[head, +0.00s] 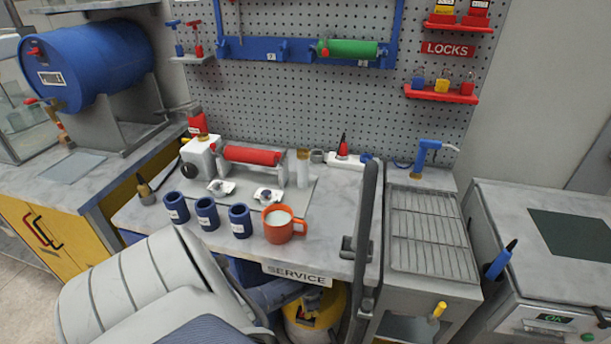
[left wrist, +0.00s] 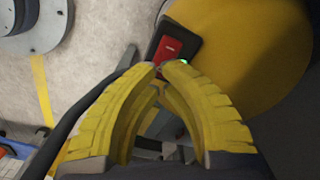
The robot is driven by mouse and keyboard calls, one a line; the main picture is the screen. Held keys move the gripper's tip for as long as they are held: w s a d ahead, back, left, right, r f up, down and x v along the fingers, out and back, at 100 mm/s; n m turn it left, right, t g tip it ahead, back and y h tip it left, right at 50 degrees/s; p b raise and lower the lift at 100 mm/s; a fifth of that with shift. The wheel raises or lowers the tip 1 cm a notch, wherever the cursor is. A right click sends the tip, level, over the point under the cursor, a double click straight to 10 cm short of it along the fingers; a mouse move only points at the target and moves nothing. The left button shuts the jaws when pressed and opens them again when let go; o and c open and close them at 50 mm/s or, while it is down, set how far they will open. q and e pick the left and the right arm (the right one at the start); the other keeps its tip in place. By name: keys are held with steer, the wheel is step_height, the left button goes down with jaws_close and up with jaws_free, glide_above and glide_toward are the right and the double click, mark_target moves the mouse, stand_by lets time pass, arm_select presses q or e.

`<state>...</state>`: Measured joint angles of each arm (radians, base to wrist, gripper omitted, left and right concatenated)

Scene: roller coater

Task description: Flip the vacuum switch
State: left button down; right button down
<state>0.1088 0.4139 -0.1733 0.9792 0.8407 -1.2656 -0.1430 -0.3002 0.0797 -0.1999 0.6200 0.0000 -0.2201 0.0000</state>
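The vacuum switch is a red rocker (left wrist: 170,48) in a dark housing (left wrist: 185,36) with a small green light beside it. It sits on the yellow vacuum body (left wrist: 245,45), which also shows under the bench in the head view (head: 315,312). My left gripper (left wrist: 161,66) has yellow fingers whose tips meet just below the red rocker. Whether they touch it I cannot tell. Nothing is visible between the tips. My right gripper is in neither view.
The service bench (head: 335,205) stands above the vacuum, with an orange mug (head: 280,226) and blue cups (head: 207,214) near its front edge. A dark upright bar (head: 367,220) stands at the bench's right side. A wire rack (head: 430,230) is beyond it.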

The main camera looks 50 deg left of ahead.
arm_select(q)
steer(key=shift+f, duration=1.15)
stand_by(0.7)
steer(key=shift+r, duration=3.5)
